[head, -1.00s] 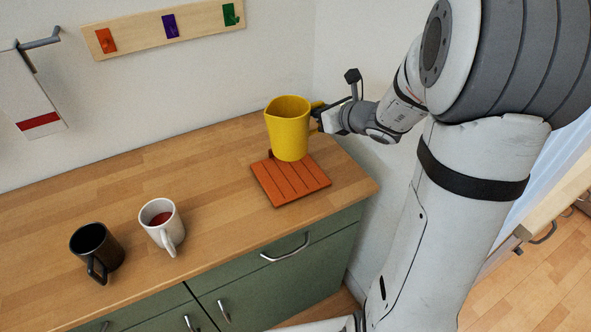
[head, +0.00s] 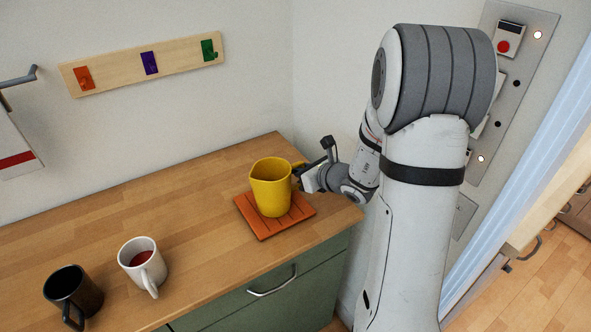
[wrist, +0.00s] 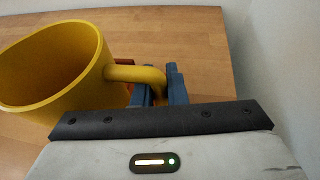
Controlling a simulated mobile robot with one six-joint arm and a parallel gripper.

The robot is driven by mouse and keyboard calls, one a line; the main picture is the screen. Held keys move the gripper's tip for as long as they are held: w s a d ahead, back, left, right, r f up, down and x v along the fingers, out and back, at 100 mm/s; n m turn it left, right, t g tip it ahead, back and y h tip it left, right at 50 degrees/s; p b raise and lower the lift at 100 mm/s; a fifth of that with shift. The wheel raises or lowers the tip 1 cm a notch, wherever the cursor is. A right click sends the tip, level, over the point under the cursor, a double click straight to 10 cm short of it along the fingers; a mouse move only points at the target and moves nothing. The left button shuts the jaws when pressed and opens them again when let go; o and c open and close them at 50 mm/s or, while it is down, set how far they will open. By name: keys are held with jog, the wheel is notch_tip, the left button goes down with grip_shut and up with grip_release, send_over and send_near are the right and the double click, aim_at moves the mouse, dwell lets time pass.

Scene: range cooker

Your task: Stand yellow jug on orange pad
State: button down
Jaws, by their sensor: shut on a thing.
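The yellow jug (head: 270,189) is upright over the orange slatted pad (head: 250,220) near the right end of the counter. Its base appears within the pad's outline; I cannot tell whether it touches. My gripper (head: 300,178) is to the right of the jug at its handle. In the wrist view, the blue fingers (wrist: 160,88) are shut on the handle of the yellow jug (wrist: 62,68). Most of the pad is hidden there.
A white mug (head: 142,262) with red contents and a black mug (head: 72,293) stand on the wooden counter (head: 195,200) to the left. A hook rail (head: 115,72) is on the wall behind. The counter between mugs and pad is clear.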

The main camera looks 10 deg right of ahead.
jog(key=c, duration=1.5)
grip_release()
jog(key=shift+o, duration=0.2)
jog(key=shift+r+p, duration=0.2)
jog(key=shift+p, duration=0.15)
jog(key=v, duration=1.2)
jog(key=s+a+n+g+y, duration=0.1)
jog(key=s+a+n+g, duration=0.85)
jog(key=n, duration=0.55)
jog(key=s+d+r+n+h, duration=0.2)
jog(key=s+n+h, duration=0.5)
jog(key=n, duration=0.8)
jog(key=shift+s+r+n+b, duration=0.2)
jog(key=shift+s+n+b, duration=0.15)
jog(key=shift+s, duration=0.25)
